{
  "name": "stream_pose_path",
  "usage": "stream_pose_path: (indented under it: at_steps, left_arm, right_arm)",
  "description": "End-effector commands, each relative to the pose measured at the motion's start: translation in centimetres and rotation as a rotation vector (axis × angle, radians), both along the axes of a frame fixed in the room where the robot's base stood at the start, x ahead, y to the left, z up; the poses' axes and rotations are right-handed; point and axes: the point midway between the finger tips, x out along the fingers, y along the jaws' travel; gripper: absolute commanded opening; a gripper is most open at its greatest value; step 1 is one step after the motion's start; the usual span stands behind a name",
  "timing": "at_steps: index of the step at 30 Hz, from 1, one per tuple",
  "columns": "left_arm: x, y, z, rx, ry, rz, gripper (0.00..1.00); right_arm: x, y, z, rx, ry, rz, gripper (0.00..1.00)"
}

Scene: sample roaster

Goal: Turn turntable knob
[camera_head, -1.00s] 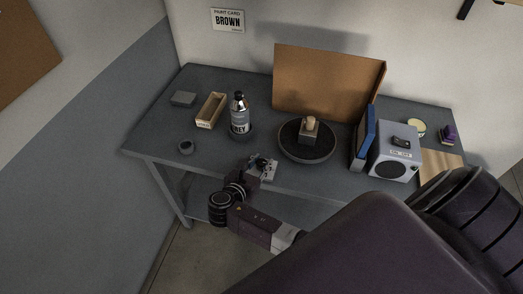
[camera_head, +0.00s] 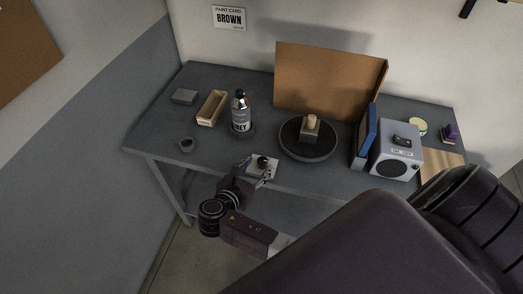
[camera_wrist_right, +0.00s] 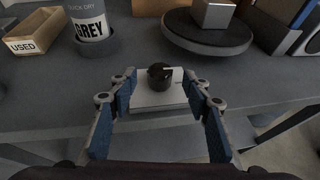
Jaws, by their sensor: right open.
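The turntable knob (camera_wrist_right: 160,76) is a black dial with a light mark, on a small pale control box (camera_wrist_right: 158,97) at the table's front edge. In the head view the knob (camera_head: 262,161) shows just past my right gripper (camera_head: 256,171). In the right wrist view the right gripper (camera_wrist_right: 160,115) is open, its two blue-padded fingers on either side of the box, with the knob between and slightly beyond the tips. I cannot tell whether they touch. The round dark turntable (camera_head: 308,152) stands behind and to the right, carrying a small grey block with a tan top (camera_head: 311,126). My left gripper is not in view.
A brown panel (camera_head: 330,80) stands behind the turntable.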

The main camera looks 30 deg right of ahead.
Motion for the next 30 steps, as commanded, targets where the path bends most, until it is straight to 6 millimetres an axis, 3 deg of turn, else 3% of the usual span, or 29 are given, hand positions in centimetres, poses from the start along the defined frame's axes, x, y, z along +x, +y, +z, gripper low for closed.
stream_pose_path:
  at_steps: [6,12,30]
  left_arm:
    - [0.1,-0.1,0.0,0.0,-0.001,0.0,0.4]
    - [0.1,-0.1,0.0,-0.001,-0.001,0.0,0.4]
    - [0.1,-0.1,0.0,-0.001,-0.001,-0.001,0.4]
  right_arm:
    - [-2.2,3.8,1.7,0.004,0.001,0.001,0.45]
    - [-3.3,5.6,2.7,0.001,0.0,0.0,0.45]
    - [-3.5,5.9,2.8,0.001,0.001,0.0,0.45]
